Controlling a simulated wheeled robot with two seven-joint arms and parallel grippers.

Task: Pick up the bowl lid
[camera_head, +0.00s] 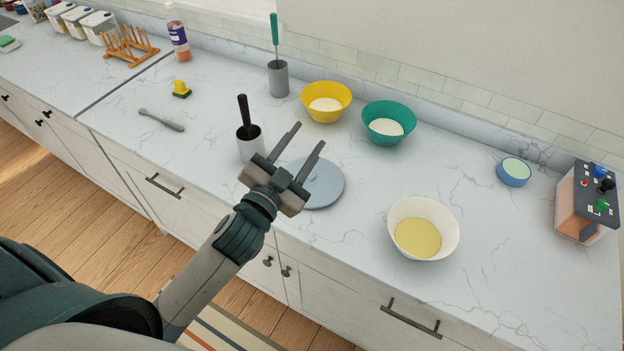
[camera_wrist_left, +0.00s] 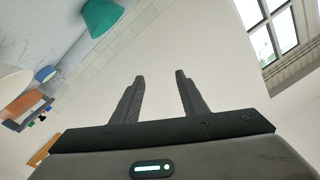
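The bowl lid is a round, light blue-grey disc (camera_head: 323,184) lying flat on the counter in the head view. Its left part is hidden behind my left gripper (camera_head: 305,142). The gripper is open, with its two fingers apart and nothing between them, and in the head view it overlaps the lid's left side, seemingly above the counter. In the left wrist view my left gripper (camera_wrist_left: 160,85) also shows open and empty, and the lid does not show there. My right gripper is not in view.
Right of the lid is a white bowl (camera_head: 424,228). Behind are a yellow bowl (camera_head: 326,101) and a teal bowl (camera_head: 389,123). A control box (camera_head: 585,203) is far right.

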